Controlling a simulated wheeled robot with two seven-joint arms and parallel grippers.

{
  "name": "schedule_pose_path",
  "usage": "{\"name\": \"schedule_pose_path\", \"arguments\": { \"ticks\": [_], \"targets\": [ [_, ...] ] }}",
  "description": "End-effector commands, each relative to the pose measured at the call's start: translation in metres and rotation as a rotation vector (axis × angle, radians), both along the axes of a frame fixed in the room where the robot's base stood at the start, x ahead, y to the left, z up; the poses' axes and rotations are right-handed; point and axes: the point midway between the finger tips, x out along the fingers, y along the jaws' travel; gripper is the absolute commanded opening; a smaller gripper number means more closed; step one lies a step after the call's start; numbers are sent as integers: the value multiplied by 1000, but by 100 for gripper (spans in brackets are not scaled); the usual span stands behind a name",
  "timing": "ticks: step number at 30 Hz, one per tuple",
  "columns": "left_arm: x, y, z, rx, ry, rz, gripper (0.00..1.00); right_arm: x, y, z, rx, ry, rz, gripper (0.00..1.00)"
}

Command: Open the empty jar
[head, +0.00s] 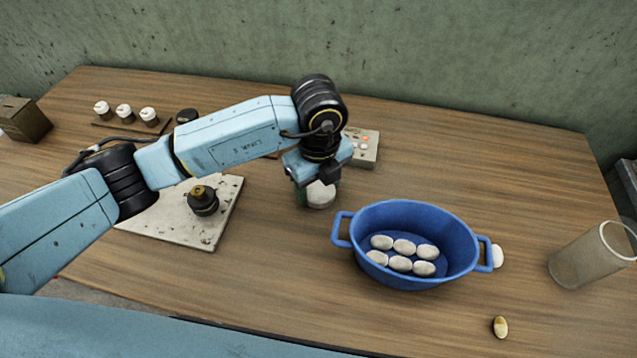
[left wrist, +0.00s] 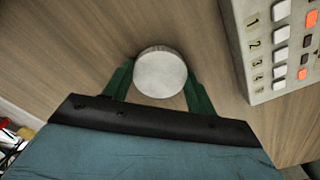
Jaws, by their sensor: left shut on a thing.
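A small jar (head: 318,198) stands upright on the table, left of the blue basin, partly hidden under my left gripper. My left gripper (head: 316,182) points down over it from above. In the left wrist view, the jar's round pale grey lid (left wrist: 160,73) sits between the two green fingers of my left gripper (left wrist: 158,85), which are shut on it from both sides. The jar's body is hidden below the lid in that view, so I cannot tell its contents there. My right gripper is not in view.
A blue basin (head: 350,240) holding several pale cocoons stands close to the right. A control box (head: 362,147) with numbered buttons is just behind the jar. A grey plate (head: 175,222) with a dark knob lies left. A clear glass cylinder (head: 590,257) and loose cocoon (head: 500,327) are far right.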

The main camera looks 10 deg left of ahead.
Motion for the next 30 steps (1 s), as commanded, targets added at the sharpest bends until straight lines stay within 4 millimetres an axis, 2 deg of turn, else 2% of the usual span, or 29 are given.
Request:
{"name": "schedule_pose_path", "arguments": {
  "ticks": [4, 5, 9, 20, 23, 30],
  "targets": [
    [0, 0, -4, 0, 0, 0, 29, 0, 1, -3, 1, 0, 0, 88],
    [0, 0, -3, 0, 0, 0, 59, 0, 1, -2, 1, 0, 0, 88],
    [0, 0, -3, 0, 0, 0, 77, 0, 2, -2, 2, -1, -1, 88],
    [0, 0, 2, 0, 0, 0, 78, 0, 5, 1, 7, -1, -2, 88],
    [1, 0, 15, 0, -4, -2, 78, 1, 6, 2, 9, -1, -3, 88],
    [1, 0, 66, -1, -5, -1, 78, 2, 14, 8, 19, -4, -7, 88]
  ]
}}
